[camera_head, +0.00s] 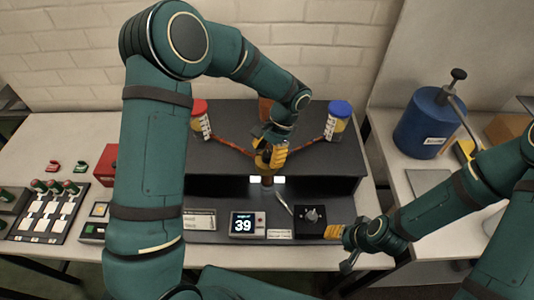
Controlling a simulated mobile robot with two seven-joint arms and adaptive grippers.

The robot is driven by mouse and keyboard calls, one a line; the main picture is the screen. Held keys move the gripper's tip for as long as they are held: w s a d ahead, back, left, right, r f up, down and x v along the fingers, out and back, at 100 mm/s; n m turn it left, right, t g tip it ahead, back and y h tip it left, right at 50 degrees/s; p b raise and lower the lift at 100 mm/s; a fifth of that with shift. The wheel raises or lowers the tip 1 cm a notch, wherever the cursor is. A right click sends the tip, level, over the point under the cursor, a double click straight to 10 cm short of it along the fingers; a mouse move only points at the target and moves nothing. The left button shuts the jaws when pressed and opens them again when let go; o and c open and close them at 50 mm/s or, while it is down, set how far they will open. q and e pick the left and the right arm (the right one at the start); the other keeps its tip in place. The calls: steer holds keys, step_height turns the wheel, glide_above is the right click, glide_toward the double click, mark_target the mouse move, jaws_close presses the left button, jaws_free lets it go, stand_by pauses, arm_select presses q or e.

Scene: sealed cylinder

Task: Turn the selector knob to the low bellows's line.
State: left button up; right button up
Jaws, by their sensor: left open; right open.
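The selector knob (312,215) is a dark round knob on a black box at the front right of the dark bench. My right gripper (338,246) is open just right of the knob box, with one yellow fingertip near its right edge; it holds nothing. A red-capped bellows unit (200,119) stands at the left, and a blue-capped one (339,121) at the right; an orange one (266,108) is partly hidden behind my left arm. Reddish lines run from the side units to the middle. My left gripper (270,158) is open over the central fitting (267,180). The bellows levels are too small to read.
A blue tank with a pump (428,122) stands on the right table. Switches and a red box (108,165) are at left.

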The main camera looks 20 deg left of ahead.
arm_select(q)
steer(key=shift+f, duration=0.1)
steer(key=shift+s, duration=0.1)
jaws_close()
steer(key=shift+m, duration=0.3)
steer(key=m+t, duration=0.1)
steer(key=m, duration=0.1)
steer(key=m+y+b, duration=0.1)
steer(key=m, duration=0.2)
steer(key=shift+t+y, duration=0.3)
steer(key=shift+t, duration=0.1)
arm_select(e)
steer(key=shift+f, duration=0.55)
arm_select(q)
steer(key=m+t, duration=0.1)
steer(key=m, duration=0.2)
steer(key=m+t+b, duration=0.1)
steer(key=m, duration=0.2)
arm_select(e)
steer(key=shift+f, duration=0.5)
arm_select(q)
steer(key=shift+m, duration=0.3)
jaws_free()
